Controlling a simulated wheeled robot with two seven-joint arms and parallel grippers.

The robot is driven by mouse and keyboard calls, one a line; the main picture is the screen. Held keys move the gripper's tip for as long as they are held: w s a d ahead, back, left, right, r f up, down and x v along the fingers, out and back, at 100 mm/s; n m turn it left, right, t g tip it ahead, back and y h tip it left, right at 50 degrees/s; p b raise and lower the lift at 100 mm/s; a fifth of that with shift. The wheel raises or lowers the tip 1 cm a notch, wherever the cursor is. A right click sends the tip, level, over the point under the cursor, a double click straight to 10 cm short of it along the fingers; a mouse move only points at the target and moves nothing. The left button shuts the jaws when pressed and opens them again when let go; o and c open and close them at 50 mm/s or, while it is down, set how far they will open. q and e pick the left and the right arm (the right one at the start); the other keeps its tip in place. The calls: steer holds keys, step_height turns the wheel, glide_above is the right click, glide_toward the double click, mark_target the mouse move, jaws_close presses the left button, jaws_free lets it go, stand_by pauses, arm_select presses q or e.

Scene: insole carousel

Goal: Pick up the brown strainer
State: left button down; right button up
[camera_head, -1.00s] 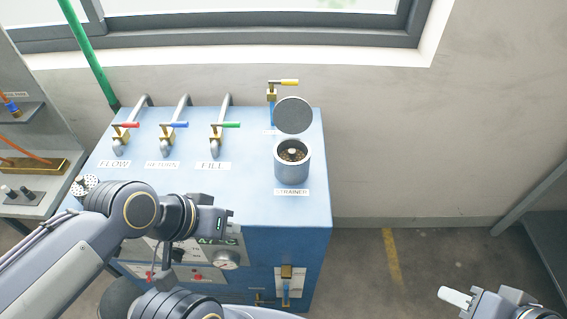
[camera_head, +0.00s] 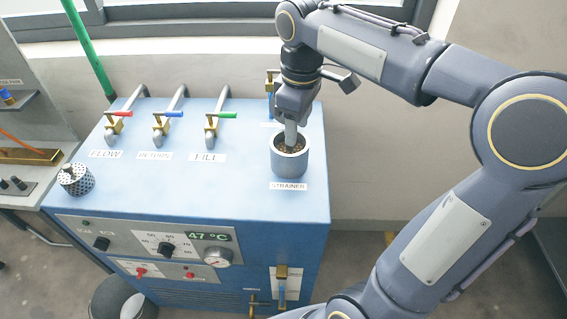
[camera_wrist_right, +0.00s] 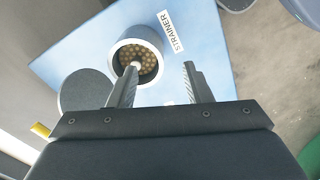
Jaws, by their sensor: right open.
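The brown strainer (camera_head: 289,150) sits inside the grey cylindrical housing (camera_head: 289,165) labelled STRAINER on top of the blue machine. In the right wrist view the strainer (camera_wrist_right: 148,66) shows as a brown perforated disc with a pale knob at its centre. My right gripper (camera_head: 290,140) points down at the housing's mouth. In the right wrist view the right gripper (camera_wrist_right: 160,68) is open. One finger overlaps the knob's edge and the other lies outside the rim in the picture; I cannot tell whether anything touches. My left gripper is out of view.
The round lid (camera_wrist_right: 87,90) stands open beside the housing. Three valves with red, blue and green handles (camera_head: 222,115) line the machine top (camera_head: 200,190). A perforated metal cylinder (camera_head: 75,179) stands at its left corner. A dark bucket (camera_head: 105,300) is on the floor.

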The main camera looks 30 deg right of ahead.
steer(key=n+g, duration=0.1)
steer(key=n, duration=0.1)
glide_above(282, 146)
steer(key=s, duration=0.2)
steer(key=f, duration=0.2)
steer(key=shift+h, duration=0.5)
steer(key=f, duration=0.4)
steer(key=d+f, duration=0.1)
steer(key=f, duration=0.2)
steer(key=shift+b, duration=0.35)
steer(key=shift+w, duration=0.1)
jaws_close()
